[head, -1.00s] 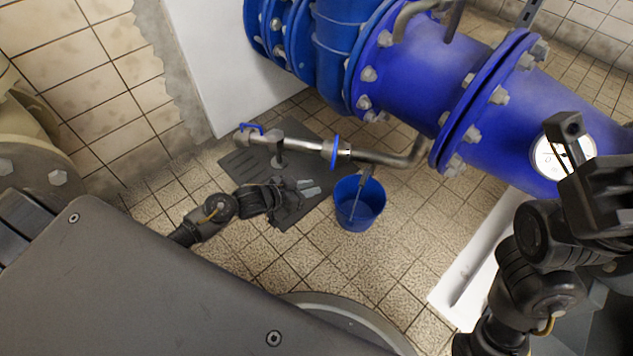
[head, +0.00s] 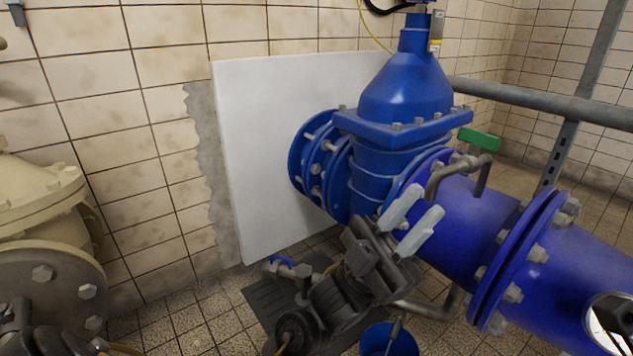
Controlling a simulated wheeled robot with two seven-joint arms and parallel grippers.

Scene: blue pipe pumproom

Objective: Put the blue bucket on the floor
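The blue bucket (head: 388,341) is at the bottom edge of the head view, below the blue pipe, and partly cut off. A thin grey bar shows at its rim. I cannot tell whether its base touches the floor. My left gripper (head: 428,202) is raised above and in front of the bucket, by the blue pipe in the picture. Its two pale fingers are apart with nothing visible between them.
A large blue valve (head: 402,98) and blue flanged pipe (head: 483,215) fill the right. A thin metal pipe with a blue-handled tap (head: 284,262) runs low beside a dark floor mat (head: 262,297). A white panel (head: 268,150) leans at the wall. A green block (head: 480,138) is behind.

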